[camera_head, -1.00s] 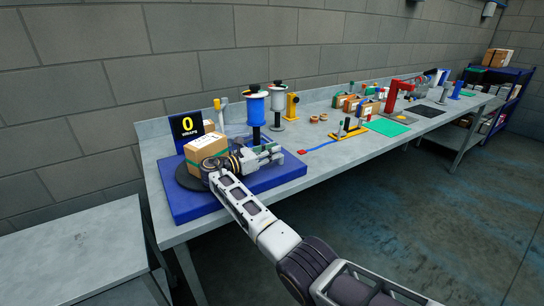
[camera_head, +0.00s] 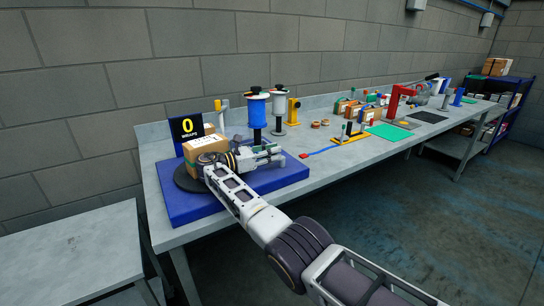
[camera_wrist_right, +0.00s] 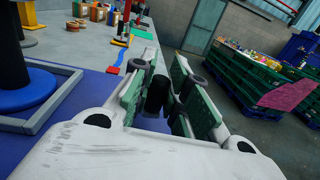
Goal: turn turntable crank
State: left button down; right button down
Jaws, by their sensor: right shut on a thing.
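The turntable is a dark round disc (camera_head: 187,180) on a blue base (camera_head: 190,207), at the near left end of the bench. A brown carton (camera_head: 203,148) with a white label stands on it. My right gripper (camera_head: 277,153) is low over the base, to the right of the carton. In the right wrist view, my right gripper (camera_wrist_right: 160,80) has its green-padded fingers shut around a black upright knob (camera_wrist_right: 156,96), the crank handle. The crank's arm is hidden by the gripper. My left gripper is not in view.
A black sign (camera_head: 186,127) reads 0 wraps. A blue film roll on a post (camera_head: 257,112) stands close behind my gripper, with a white roll (camera_head: 279,100) beyond. A yellow bracket (camera_head: 293,111) is nearby. Green crates (camera_wrist_right: 245,75) stand on the floor away from the bench.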

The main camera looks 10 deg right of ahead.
dwell(0.6)
jog(key=c, duration=1.4)
grip_release()
jog(key=shift+o, duration=0.2)
jog(key=shift+r, duration=4.95)
